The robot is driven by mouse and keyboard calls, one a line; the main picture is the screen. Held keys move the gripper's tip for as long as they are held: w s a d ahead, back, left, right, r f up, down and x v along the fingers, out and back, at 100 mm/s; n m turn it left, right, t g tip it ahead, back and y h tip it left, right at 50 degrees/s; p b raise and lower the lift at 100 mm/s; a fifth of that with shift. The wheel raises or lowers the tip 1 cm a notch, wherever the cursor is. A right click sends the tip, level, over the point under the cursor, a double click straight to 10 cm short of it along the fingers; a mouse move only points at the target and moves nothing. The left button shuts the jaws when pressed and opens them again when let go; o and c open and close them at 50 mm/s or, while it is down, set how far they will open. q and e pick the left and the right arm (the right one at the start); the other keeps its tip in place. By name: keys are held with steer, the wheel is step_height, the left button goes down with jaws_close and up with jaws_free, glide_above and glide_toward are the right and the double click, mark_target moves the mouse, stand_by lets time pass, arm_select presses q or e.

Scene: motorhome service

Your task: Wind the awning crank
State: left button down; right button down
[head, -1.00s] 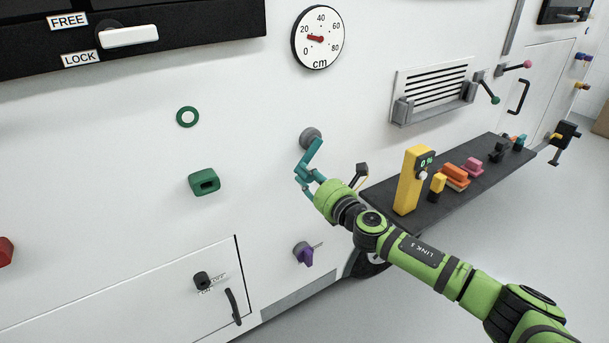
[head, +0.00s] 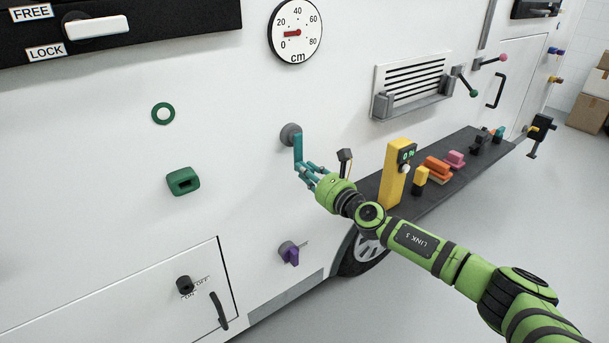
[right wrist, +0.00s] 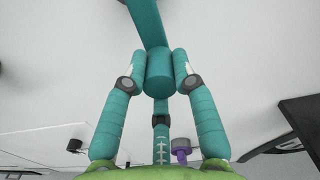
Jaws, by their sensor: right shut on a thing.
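The awning crank is a teal arm (head: 297,149) on a round grey hub (head: 291,134) on the white wall. The arm hangs about straight down from the hub. My right gripper (head: 306,170) is at its lower end. In the right wrist view, the crank's teal knob (right wrist: 160,68) sits between the fingers of my right gripper (right wrist: 160,75), which are shut on it. A round cm gauge (head: 295,31) is above the crank; its red pointer points left, between 0 and 20. My left gripper is not in view.
A white lever (head: 97,27) by FREE and LOCK labels is at upper left. A green socket (head: 183,181) is left of the crank, a purple knob (head: 289,254) below. A dark shelf (head: 370,188) with a yellow post (head: 394,174) and several small objects is at right.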

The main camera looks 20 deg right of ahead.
steer(key=shift+d, duration=0.2)
stand_by(0.4)
steer(key=c, duration=1)
jaws_free()
steer(key=shift+w, duration=0.1)
steer(key=v, duration=1.2)
